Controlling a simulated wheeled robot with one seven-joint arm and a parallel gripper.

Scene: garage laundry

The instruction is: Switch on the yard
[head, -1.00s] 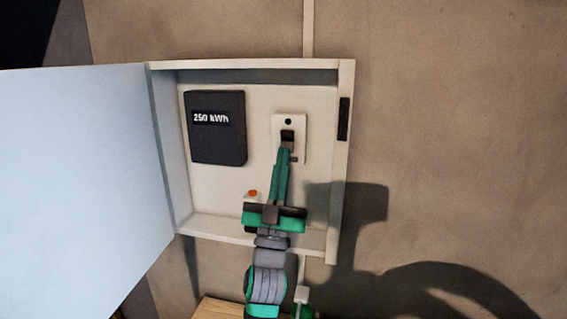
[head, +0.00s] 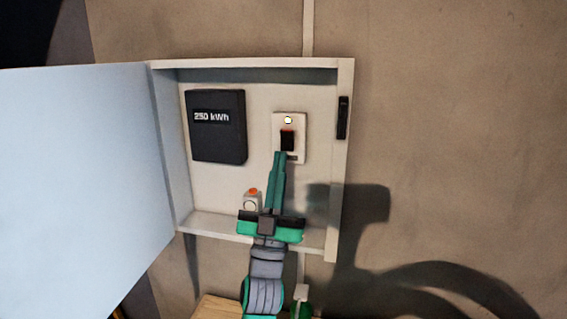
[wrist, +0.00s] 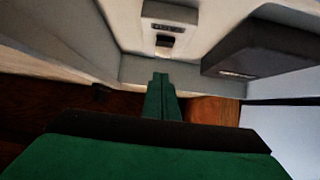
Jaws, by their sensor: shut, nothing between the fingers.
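A pale switch plate (head: 299,124) with a dark rocker (head: 287,141) is mounted on the back of an open wall cabinet (head: 240,64). A small round lamp (head: 288,120) above the rocker is lit whitish-yellow. My gripper (head: 280,154) is shut and empty, its green fingertips just below the rocker. I cannot tell whether they touch the plate. In the wrist view, my shut fingers (wrist: 160,76) point towards the back panel, where a dark switch (wrist: 166,41) shows.
A black meter (head: 217,138) reading 250 kWh hangs left of the switch. A small device with an orange top (head: 252,198) stands lower left. The cabinet door (head: 80,180) is swung open to the left. Bare wall lies to the right.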

